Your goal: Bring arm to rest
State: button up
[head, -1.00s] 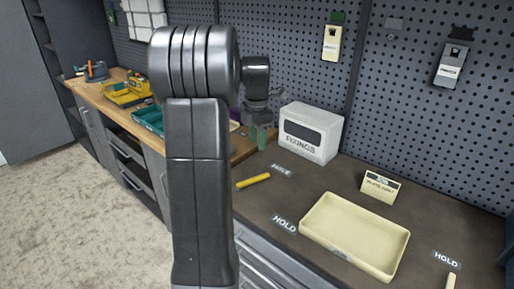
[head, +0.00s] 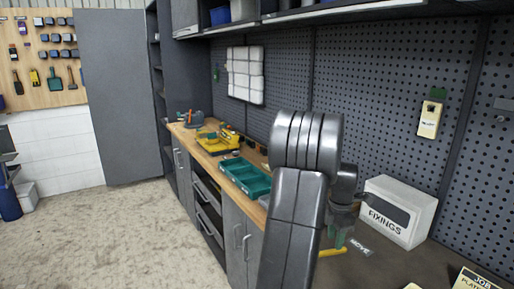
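My arm (head: 295,210) stands upright in the right half of the head view, bent at a thick dark grey joint at the top. My gripper (head: 341,238) hangs beyond the arm, pointing down over the dark worktop, with greenish fingertips low in the picture. It is partly hidden by my arm, and the gap between the fingers is not clear. A yellow stick (head: 331,253) lies on the worktop close below it in the picture; I cannot tell whether they touch.
A white FIXINGS box (head: 397,212) stands right of my gripper. A teal tray (head: 245,177) and a yellow tray (head: 217,142) sit on the wooden bench to the left. A perforated wall (head: 390,90) rises behind. The floor (head: 130,235) at left is clear.

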aim_at(334, 250)
notch_tip(334, 250, down, 4)
jog(key=shift+f, duration=0.1)
jog(key=shift+s, duration=0.1)
jog(key=shift+r, duration=0.25)
jog(key=shift+r, duration=0.3)
notch_tip(334, 250, up, 13)
notch_tip(334, 250, down, 13)
jog(key=shift+f, duration=0.5)
jog(key=shift+s+d+m, duration=0.1)
jog(key=shift+s+m, duration=0.4)
jog(key=shift+m, duration=0.5)
